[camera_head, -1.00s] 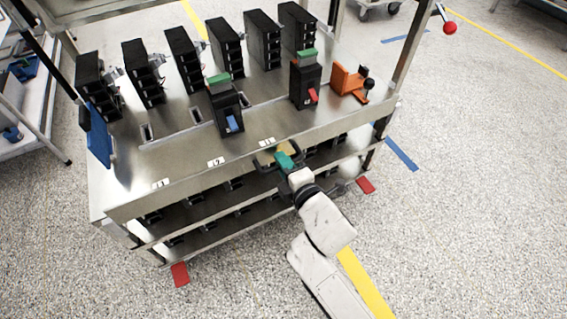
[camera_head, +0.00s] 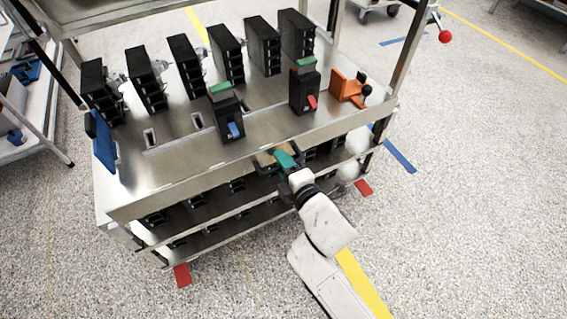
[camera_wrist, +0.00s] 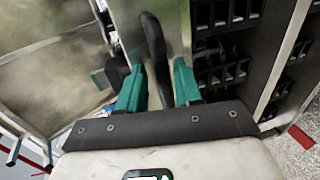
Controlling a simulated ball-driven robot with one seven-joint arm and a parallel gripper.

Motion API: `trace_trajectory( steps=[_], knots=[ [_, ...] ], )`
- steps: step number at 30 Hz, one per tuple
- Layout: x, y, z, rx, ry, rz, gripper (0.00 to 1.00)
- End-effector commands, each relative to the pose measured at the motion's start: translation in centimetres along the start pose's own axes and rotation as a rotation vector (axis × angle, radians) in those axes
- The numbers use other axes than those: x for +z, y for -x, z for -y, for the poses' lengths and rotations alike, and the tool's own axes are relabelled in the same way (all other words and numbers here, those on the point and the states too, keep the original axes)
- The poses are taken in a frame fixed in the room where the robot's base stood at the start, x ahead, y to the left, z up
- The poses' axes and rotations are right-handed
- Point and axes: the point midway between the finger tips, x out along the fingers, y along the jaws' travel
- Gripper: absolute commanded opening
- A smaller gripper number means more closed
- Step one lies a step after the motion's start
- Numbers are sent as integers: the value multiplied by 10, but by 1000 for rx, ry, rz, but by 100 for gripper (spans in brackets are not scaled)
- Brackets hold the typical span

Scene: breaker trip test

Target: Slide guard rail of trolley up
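The trolley's guard rail (camera_head: 185,183) is the long metal strip along the front edge of the top deck. It stands high enough to hide the deck's front labels. A black bar handle (camera_wrist: 154,45) sits on its front, and the handle also shows in the head view (camera_head: 263,161). My gripper (camera_head: 284,158) is at this handle, reaching in from the front right. The exact contact is partly hidden.
Two breakers with green tops, one with a blue lever (camera_head: 235,130) and one with a red lever (camera_head: 312,101), stand on the deck. A row of black units (camera_head: 186,65) stands behind them. An orange bracket (camera_head: 345,87) is at right. Open floor lies in front.

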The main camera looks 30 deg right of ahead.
Motion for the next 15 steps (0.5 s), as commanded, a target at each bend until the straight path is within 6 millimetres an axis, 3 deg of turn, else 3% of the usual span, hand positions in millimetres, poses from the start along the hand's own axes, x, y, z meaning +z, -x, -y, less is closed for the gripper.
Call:
trace_trajectory(
  steps=[5, 15],
  knots=[
    [0, 19, 0, -4, 0, 0, 34],
    [0, 81, 0, -2, -1, 0, 34]
  ],
)
